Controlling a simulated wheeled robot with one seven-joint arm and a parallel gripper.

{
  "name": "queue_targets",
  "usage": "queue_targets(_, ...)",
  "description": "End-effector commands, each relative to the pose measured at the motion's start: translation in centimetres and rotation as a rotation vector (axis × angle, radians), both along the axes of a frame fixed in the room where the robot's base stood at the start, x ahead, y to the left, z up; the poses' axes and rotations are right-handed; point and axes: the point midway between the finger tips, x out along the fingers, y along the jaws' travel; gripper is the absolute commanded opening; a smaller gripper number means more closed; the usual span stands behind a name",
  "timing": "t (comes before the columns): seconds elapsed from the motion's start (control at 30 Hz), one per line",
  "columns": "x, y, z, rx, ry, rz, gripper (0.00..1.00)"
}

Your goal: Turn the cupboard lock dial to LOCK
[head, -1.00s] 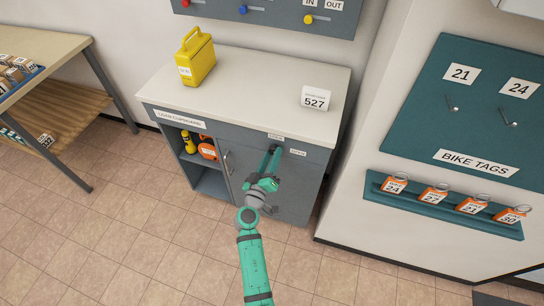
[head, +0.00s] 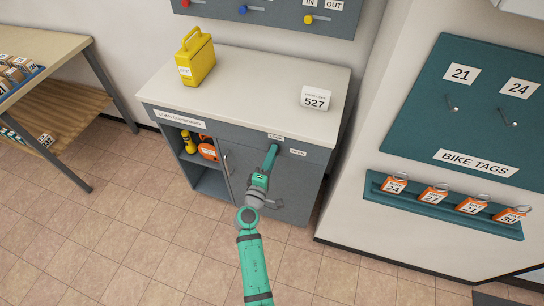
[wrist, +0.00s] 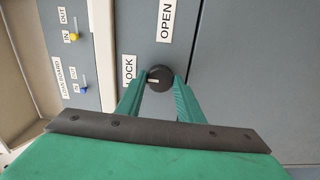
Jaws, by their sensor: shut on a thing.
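The dial is a small round black knob (wrist: 159,78) on the grey door of the cupboard (head: 228,172). In the wrist view its short white mark lies on the side facing the LOCK label (wrist: 128,71). The OPEN label (wrist: 166,20) is above the knob in that view. My gripper (wrist: 158,80) is shut on the dial, with one green finger on either side. In the head view my gripper (head: 272,149) hides the dial, just below the LOCK label (head: 276,136) and left of the OPEN label (head: 298,153).
A yellow case (head: 197,60) and a 527 card (head: 315,98) stand on the cupboard top. The open shelf on the left holds orange and yellow items. A table (head: 40,45) stands at left. A rack of orange tags (head: 445,203) is on the right wall.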

Motion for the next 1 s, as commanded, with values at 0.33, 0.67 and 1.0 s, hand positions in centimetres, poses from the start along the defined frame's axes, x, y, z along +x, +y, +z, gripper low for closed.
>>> queue_targets(0.33, -0.08, -0.14, -0.13, -0.055, 0.02, -0.003, 0.12)
queue_targets(0.67, -0.07, -0.13, -0.14, -0.056, 0.021, -0.003, 0.11)
queue_targets(1.0, -0.04, -0.05, -0.06, -0.055, 0.019, -0.001, 0.52)
